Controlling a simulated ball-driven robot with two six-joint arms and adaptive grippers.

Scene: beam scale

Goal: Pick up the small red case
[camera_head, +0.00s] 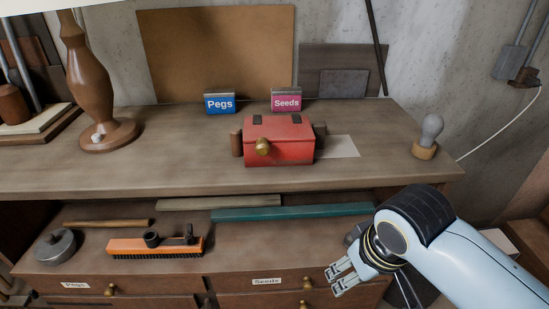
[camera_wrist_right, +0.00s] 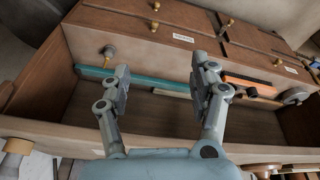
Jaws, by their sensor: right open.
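The small red case (camera_head: 280,143) sits on the wooden top surface near its front edge, with a brass knob on its front and a brown cylinder-like part at each side. It does not show in the right wrist view. My right gripper (camera_head: 342,277) is open and empty, well below and to the right of the case, near the drawer fronts. In the right wrist view its two fingers (camera_wrist_right: 160,72) stand apart with nothing between them. My left gripper is not in view.
Behind the case stand a blue Pegs box (camera_head: 220,102) and a pink Seeds box (camera_head: 287,100). A lamp (camera_head: 88,95) stands left and a grey-knobbed stamp (camera_head: 429,136) right. The lower shelf holds an orange brush (camera_head: 154,247) and a teal bar (camera_head: 291,212).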

